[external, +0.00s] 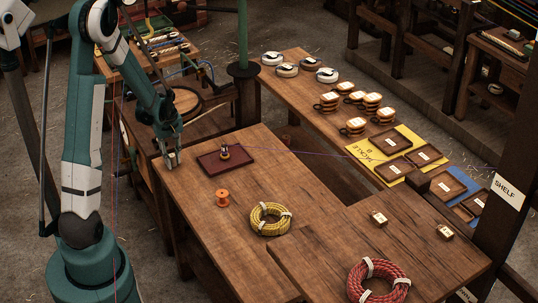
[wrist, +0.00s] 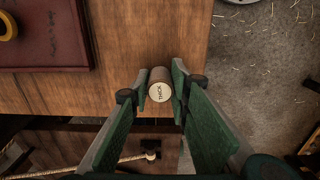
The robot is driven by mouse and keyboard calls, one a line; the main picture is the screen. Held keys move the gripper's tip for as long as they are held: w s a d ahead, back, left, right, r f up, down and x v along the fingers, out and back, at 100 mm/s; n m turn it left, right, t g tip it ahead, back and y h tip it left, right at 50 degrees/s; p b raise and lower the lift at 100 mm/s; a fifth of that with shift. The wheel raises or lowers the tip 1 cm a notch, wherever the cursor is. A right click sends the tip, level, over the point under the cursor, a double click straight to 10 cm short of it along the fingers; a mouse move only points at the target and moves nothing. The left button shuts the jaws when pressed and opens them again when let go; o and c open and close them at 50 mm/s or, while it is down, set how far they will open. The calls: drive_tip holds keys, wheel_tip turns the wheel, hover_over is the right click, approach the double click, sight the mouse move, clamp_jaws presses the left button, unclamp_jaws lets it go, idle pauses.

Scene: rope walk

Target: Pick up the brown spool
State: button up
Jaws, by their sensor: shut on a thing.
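My gripper (external: 173,161) is low over the far left corner of the wooden table in the external view. In the wrist view my gripper (wrist: 160,90) has its two green fingers on either side of a brown spool (wrist: 155,76), shut on it. The spool is a small brown cylinder with a pale, lettered end facing the camera. In the external view the fingers mostly hide it. Whether it touches the tabletop I cannot tell.
A dark red tray (external: 207,167) holds a small spool with purple thread (external: 224,153). An orange spool (external: 222,198), a yellow rope coil (external: 268,219) and a red rope coil (external: 377,283) lie nearer. The table edge (wrist: 207,45) is close beside my gripper.

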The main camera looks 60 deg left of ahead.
sight(167, 156)
drive_tip(key=shift+r+p, duration=0.85)
drive_tip(key=shift+r, duration=3.9)
